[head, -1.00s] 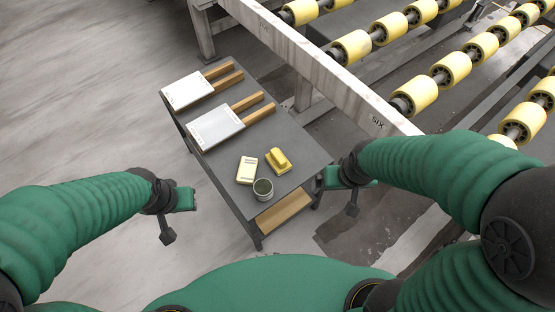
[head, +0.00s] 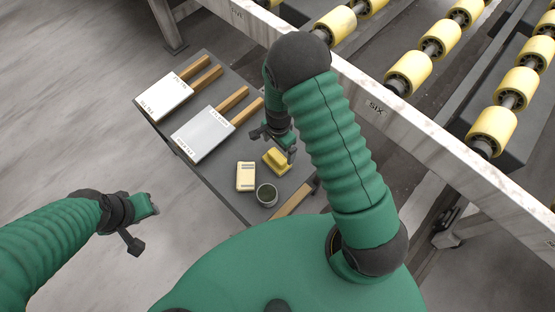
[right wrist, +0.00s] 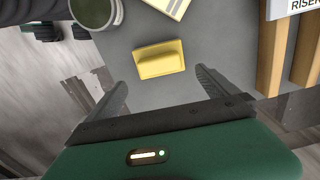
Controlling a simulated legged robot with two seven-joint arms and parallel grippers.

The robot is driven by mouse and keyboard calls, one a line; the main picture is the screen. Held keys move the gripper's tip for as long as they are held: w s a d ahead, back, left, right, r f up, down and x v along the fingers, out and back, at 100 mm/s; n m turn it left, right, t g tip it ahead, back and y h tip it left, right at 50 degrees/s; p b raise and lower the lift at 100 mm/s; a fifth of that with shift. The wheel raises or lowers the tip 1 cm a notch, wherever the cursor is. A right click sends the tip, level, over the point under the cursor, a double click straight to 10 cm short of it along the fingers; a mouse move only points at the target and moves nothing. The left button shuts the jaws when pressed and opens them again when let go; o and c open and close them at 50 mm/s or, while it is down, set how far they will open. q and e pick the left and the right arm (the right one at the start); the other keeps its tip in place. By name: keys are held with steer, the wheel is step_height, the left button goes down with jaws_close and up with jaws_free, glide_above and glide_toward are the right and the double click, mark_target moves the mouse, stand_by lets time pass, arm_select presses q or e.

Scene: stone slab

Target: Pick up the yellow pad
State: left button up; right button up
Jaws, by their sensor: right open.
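The yellow pad (head: 274,163) is a small yellow block with a raised grip along its top. It lies on the dark grey table (head: 232,205), near the table's front right part. My right gripper (head: 275,145) is above it at its far side, partly covering it in the head view. In the right wrist view the pad (right wrist: 159,62) lies ahead of the open, empty fingers (right wrist: 160,82), roughly centred between them and apart from them. My left gripper (head: 143,226) hangs left of the table, away from the pad; its jaw state is unclear.
A pale yellow block (head: 246,176) and a round grey tin (head: 266,195) stand close beside the pad. Two white boards (head: 200,135) (head: 163,96) with wooden strips lie farther back. A roller conveyor with a pale beam (head: 365,90) runs behind the table.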

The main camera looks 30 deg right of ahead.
mark_target(277, 157)
steer(key=f, duration=0.1)
steer(key=a+f, duration=0.1)
steer(key=f, duration=0.1)
steer(key=shift+a, duration=0.3)
steer(key=f, duration=0.3)
steer(key=shift+d+f+b, duration=0.35)
steer(key=shift+f+b, duration=0.05)
steer(key=shift+d+f, duration=0.1)
steer(key=shift+d, duration=0.15)
steer(key=shift+a, duration=0.15)
steer(key=c, duration=0.4)
steer(key=shift+a+r, duration=0.2)
steer(key=shift+a, duration=0.05)
steer(key=c, duration=0.5)
steer(key=shift+c, duration=1)
steer(key=shift+d, duration=0.15)
steer(key=c, duration=0.4)
arm_select(q)
steer(key=shift+a+f, duration=0.55)
arm_select(e)
steer(key=shift+s, duration=0.1)
steer(key=shift+c, duration=0.2)
